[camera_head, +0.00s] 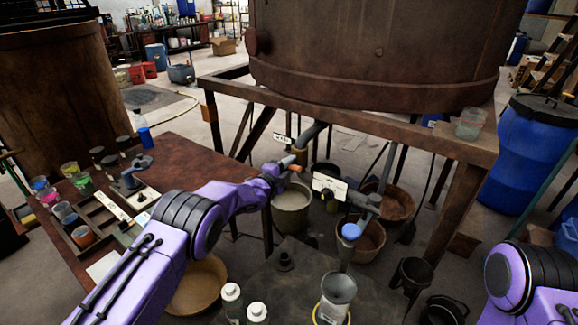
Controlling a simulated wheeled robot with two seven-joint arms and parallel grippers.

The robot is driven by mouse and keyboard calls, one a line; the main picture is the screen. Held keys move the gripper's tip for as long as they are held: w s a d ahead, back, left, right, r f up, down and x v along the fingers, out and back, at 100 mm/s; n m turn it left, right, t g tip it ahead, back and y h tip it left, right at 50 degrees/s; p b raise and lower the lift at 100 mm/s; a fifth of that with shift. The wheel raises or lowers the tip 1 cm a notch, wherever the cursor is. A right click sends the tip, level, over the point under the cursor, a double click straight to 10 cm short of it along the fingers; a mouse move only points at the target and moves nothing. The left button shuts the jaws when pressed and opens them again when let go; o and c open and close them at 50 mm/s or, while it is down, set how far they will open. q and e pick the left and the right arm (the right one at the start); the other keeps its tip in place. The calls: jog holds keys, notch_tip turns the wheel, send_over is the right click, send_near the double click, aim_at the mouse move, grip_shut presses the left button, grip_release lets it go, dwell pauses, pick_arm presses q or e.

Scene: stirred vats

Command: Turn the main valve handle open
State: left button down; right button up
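A large brown vat (375,50) stands on a wooden frame, with a grey pipe (312,136) coming down under it. A short lever with an orange end (289,160), which looks like the main valve handle, sits beside this pipe. My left gripper (279,174) is at this lever, touching or very close to it. Its fingers are small and dark here, so I cannot tell whether they are closed around it. A further pipe with a white label (330,187) runs right and down to a blue knob (351,231). My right arm shows at the lower right; its gripper is out of view.
A wooden table (185,150) with paint cups and a tray is at left, under my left arm. Buckets (291,208) stand below the pipes. A metal funnel (338,288) and white bottles are in front.

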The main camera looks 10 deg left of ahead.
pick_arm(q)
jog(key=shift+f+n+b, duration=0.15)
jog(key=shift+n+b, duration=1.25)
jog(key=shift+n, duration=0.2)
jog(key=shift+n+b, duration=0.5)
jog(key=shift+n, duration=0.4)
jog(key=n+b, duration=0.1)
jog(key=n, duration=0.1)
jog(key=shift+n, duration=0.4)
jog(key=n, duration=0.4)
jog(key=shift+n+b, duration=0.3)
jog(key=n, duration=0.5)
jog(key=shift+r+n, duration=0.2)
jog(key=shift+n, duration=0.2)
